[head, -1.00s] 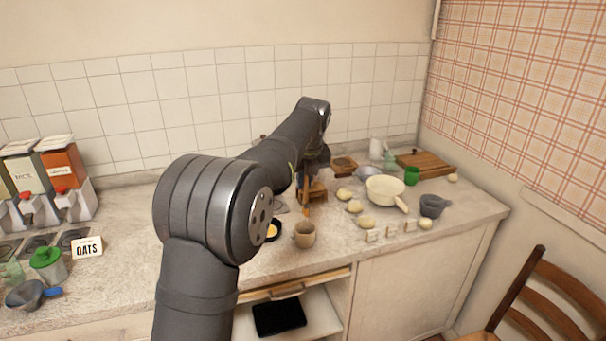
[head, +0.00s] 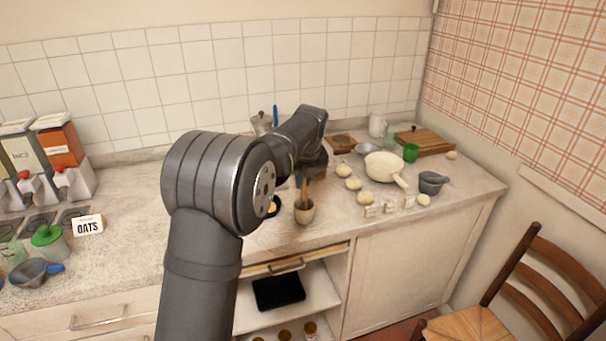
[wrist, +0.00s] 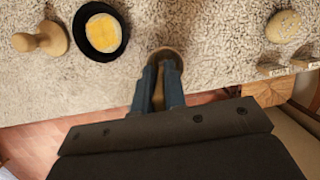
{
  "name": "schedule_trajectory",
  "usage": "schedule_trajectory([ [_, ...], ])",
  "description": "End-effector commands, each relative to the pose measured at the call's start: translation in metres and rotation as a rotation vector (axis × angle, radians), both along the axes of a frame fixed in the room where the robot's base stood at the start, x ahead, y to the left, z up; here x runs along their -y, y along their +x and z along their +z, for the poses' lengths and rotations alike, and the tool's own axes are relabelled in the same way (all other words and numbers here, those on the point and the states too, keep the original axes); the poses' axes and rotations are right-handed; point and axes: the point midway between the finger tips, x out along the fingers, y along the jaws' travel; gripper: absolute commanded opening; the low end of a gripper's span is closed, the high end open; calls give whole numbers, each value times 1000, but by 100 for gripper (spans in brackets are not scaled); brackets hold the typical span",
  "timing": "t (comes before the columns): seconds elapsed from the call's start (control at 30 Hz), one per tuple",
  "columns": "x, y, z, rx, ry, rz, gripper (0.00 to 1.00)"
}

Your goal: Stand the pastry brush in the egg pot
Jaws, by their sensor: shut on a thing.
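The egg pot is a small tan cup (head: 304,213) near the counter's front edge in the head view. The pastry brush (head: 304,190) has a brown wooden handle and stands nearly upright over the pot's mouth, its lower end hidden behind or inside the rim. My gripper (head: 308,176) is above the pot, partly hidden by its own arm. In the wrist view my gripper's blue-grey fingers (wrist: 158,88) are shut on the brush handle (wrist: 158,92). The pot's brown rim (wrist: 166,52) shows just beyond the fingertips. Whether the brush touches the pot's bottom cannot be told.
A black dish with yellow contents (wrist: 103,32) and a wooden knobbed tool (wrist: 40,38) lie left of the pot. Several pale rolls (head: 353,184), a cream pan (head: 383,167) and small cards stand to the right. The counter edge is close in front.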

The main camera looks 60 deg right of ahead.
Motion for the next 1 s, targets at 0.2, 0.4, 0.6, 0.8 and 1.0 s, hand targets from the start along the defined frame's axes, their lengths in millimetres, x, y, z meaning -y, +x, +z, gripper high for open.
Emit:
schedule_trajectory([
  [0.2, 0, 0, -6, 0, 0, 0, 0],
  [0.4, 0, 0, -7, -1, -1, 0, 0],
  [0.6, 0, 0, -7, -1, -1, 0, 33],
  [0.8, 0, 0, -7, -1, -1, 0, 37],
  [1.0, -1, -1, -1, 0, -1, 0, 37],
])
